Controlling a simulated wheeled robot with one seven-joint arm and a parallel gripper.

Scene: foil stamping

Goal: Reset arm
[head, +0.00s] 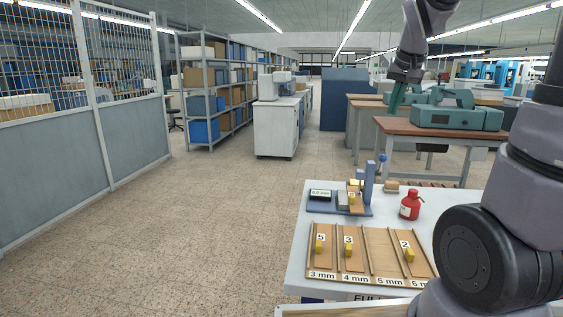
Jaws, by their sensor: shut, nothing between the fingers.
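My arm comes in from the right and rises to the top. My gripper (391,112) hangs high above the far side of the white table, shut and empty, with its fingers pointing down. It is apart from everything on the table. A wooden tray (382,241) lies on the table (292,262), with slots labelled 3 mm, 4 mm, 5 mm and, partly cut off, 6 mm. Yellow pieces tagged 5 (319,246), 3 (348,250) and 2 (409,254) sit in the tray. A small blue-grey press (367,188) stands behind it, with a yellow piece on it.
A display (320,195) reading about 6.0 mm and a red bottle (410,205) flank the press. Brown workbenches (425,130) with a teal machine (457,117) stand behind. Shelves (214,95), a white cabinet (276,128) and a fence (85,130) are farther left. The floor at left is clear.

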